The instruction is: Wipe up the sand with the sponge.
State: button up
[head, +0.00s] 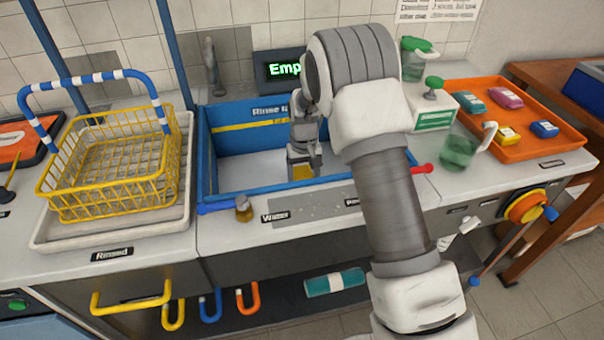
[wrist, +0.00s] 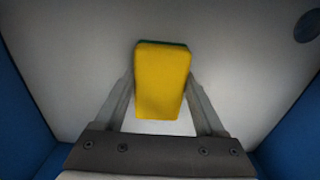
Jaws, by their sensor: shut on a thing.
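My gripper (head: 303,160) is inside the blue-rimmed sink (head: 232,172), shut on a yellow sponge (head: 302,173). In the wrist view the sponge (wrist: 162,82) sits between the two fingers, its yellow face towards the camera and a green edge at its far end. The pale sink floor (wrist: 245,70) lies beyond it; I cannot tell whether the sponge touches it. A greyish patch with small pale specks, perhaps the sand (head: 310,208), lies on the counter strip in front of the sink. My arm hides the sink's right part.
A yellow wire basket (head: 110,205) stands on a tray left of the sink. A green jug (head: 462,148) and an orange tray (head: 515,105) are on the right. A round dark drain (wrist: 308,26) shows in the sink.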

aim_at(299, 166)
jog(key=shift+s+d, duration=0.25)
jog(key=shift+s, duration=0.9)
jog(key=shift+s+d, duration=0.2)
jog(key=shift+s, duration=0.95)
jog(key=shift+s+d, duration=0.1)
jog(key=shift+s, duration=0.35)
jog(key=shift+p, duration=0.35)
jog(key=shift+w, duration=0.15)
jog(key=shift+w+a+r, duration=0.1)
jog(key=shift+w+r, duration=0.05)
jog(key=shift+w, duration=0.25)
jog(key=shift+w+a+r, duration=0.1)
jog(key=shift+w+r, duration=0.05)
jog(key=shift+w, duration=0.25)
jog(key=shift+w+a+f, duration=0.1)
jog(key=shift+w+a, duration=0.2)
jog(key=shift+w, duration=1.2)
jog(key=shift+w+a+f, duration=0.1)
jog(key=shift+w+a, duration=0.2)
jog(key=shift+w, duration=1.15)
jog(key=shift+w+a+f, duration=0.1)
jog(key=shift+w+a, duration=0.2)
jog(key=shift+w, duration=1.2)
jog(key=shift+r, duration=0.1)
jog(key=shift+r+p, duration=2.1)
jog(key=shift+r, duration=0.85)
